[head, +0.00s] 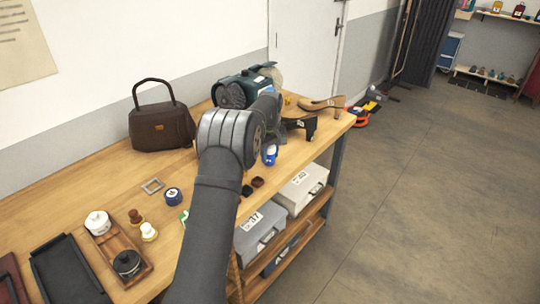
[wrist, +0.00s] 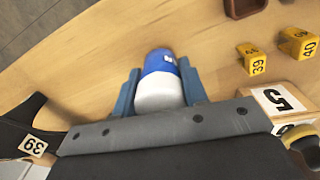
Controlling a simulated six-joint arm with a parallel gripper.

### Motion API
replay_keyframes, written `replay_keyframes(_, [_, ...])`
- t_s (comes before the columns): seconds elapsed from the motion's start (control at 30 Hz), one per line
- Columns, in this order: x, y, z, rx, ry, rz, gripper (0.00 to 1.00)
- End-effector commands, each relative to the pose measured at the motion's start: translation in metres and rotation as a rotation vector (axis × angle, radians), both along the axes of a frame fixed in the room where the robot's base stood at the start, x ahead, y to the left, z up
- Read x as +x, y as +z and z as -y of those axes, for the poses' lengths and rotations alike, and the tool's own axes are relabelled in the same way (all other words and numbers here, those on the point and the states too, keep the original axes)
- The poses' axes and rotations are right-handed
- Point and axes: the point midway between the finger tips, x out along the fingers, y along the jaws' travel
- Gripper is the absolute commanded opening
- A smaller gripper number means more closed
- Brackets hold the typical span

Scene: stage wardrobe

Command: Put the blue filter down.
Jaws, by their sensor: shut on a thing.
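The blue filter (wrist: 158,72) is a short rounded cylinder, blue at the far end and white at the near end. My gripper (wrist: 159,66) is shut on it, with one finger at each side in the wrist view. In the head view the blue filter (head: 270,155) shows just below the end of my arm, over the wooden table (head: 75,205) near its front edge. I cannot tell whether it touches the tabletop. My wrist and arm hide most of the gripper in the head view.
High-heeled shoes (head: 318,104) stand to the right; one black shoe (wrist: 25,128) shows at left in the wrist view. A brown handbag (head: 162,128), a blue round jar (head: 173,196) and trays (head: 68,272) are on the left.

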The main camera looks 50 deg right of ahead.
Motion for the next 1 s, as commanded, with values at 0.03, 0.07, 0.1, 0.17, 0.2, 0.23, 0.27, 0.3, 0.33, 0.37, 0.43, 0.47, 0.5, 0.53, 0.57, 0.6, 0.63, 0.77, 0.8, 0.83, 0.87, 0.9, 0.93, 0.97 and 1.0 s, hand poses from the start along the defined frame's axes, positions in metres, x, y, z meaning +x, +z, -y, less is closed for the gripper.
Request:
replay_keyframes(0.03, [0.000,-0.005,0.000,0.000,0.000,0.000,0.16])
replay_keyframes(0.07, [0.000,-0.006,0.000,-0.001,0.000,0.000,0.16])
replay_keyframes(0.1, [0.000,-0.006,0.000,-0.001,0.000,0.001,0.16])
replay_keyframes(0.17, [0.000,-0.006,0.000,-0.001,0.000,0.001,0.16])
replay_keyframes(0.2, [0.000,-0.006,0.000,-0.001,0.000,0.001,0.16])
replay_keyframes(0.23, [0.000,-0.006,0.000,-0.001,0.000,0.001,0.16])
replay_keyframes(0.27, [0.000,-0.006,0.000,-0.001,0.000,0.001,0.16])
replay_keyframes(0.3, [0.000,-0.006,0.000,-0.001,0.000,0.001,0.16])
replay_keyframes(0.33, [0.000,-0.007,0.000,-0.001,0.000,0.001,0.16])
replay_keyframes(0.37, [0.000,-0.008,0.000,-0.001,0.000,0.000,0.16])
replay_keyframes(0.43, [0.000,-0.009,0.000,-0.001,0.000,0.000,0.43])
replay_keyframes(0.47, [0.000,-0.009,0.000,-0.001,0.000,0.000,0.49])
replay_keyframes(0.5, [0.000,-0.009,0.000,-0.001,0.000,0.000,0.57])
replay_keyframes(0.53, [0.000,-0.009,0.000,0.000,0.000,0.000,0.61])
replay_keyframes(0.57, [0.000,-0.009,0.000,0.000,0.000,0.000,0.61])
replay_keyframes(0.6, [0.000,-0.009,0.000,0.000,0.000,0.000,0.61])
replay_keyframes(0.63, [0.000,-0.009,0.000,0.000,0.000,0.000,0.61])
replay_keyframes(0.77, [0.000,-0.009,0.000,0.000,0.000,0.000,0.61])
replay_keyframes(0.8, [0.000,-0.008,0.000,-0.001,0.000,0.001,0.61])
replay_keyframes(0.83, [0.000,-0.007,0.000,-0.001,0.000,0.001,0.61])
replay_keyframes(0.87, [0.000,-0.006,0.000,-0.001,0.000,0.001,0.61])
replay_keyframes(0.9, [0.000,-0.002,0.000,-0.001,0.000,0.001,0.61])
replay_keyframes(0.93, [0.000,0.001,0.000,-0.002,0.000,0.001,0.61])
replay_keyframes(0.97, [0.000,0.005,0.001,-0.002,0.000,0.002,0.61])
replay_keyframes(1.0, [0.000,0.011,0.001,-0.003,0.000,0.002,0.61])
